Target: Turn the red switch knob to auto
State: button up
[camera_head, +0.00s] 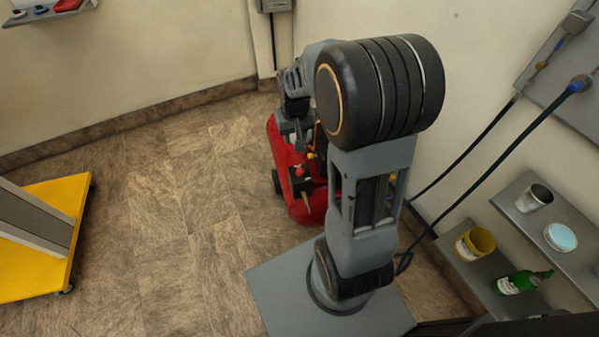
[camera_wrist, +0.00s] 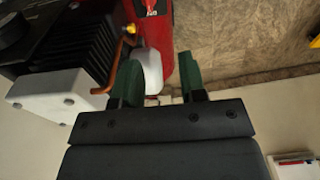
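The red compressor (camera_head: 311,205) stands on the floor beyond my arm, partly hidden by it. A small red knob (camera_head: 300,171) shows on its dark fittings. In the wrist view, a red knob-like part with small white lettering (camera_wrist: 150,5) shows at the top edge, cut off by the frame; its setting cannot be read. My gripper (camera_wrist: 160,75) has two green fingers spread apart with an empty gap. A white rounded part (camera_wrist: 149,68) of the compressor shows beyond the gap. The red part lies past the fingertips, apart from them. In the head view my arm reaches over the compressor.
A yellow wheeled platform (camera_head: 70,197) is at left. Dark hoses (camera_head: 470,213) hang from the wall panel. The floor left of the compressor is clear.

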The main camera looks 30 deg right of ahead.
jog(key=g+b, duration=0.1)
send_over(300, 169)
notch_tip(300, 169, down, 8)
jog(key=f, duration=0.1)
jog(key=shift+m, duration=0.3)
notch_tip(300, 169, down, 13)
jog(key=shift+f+b, duration=0.1)
jog(key=shift+b, duration=0.7)
jog(key=shift+c, duration=0.2)
grip_shut()
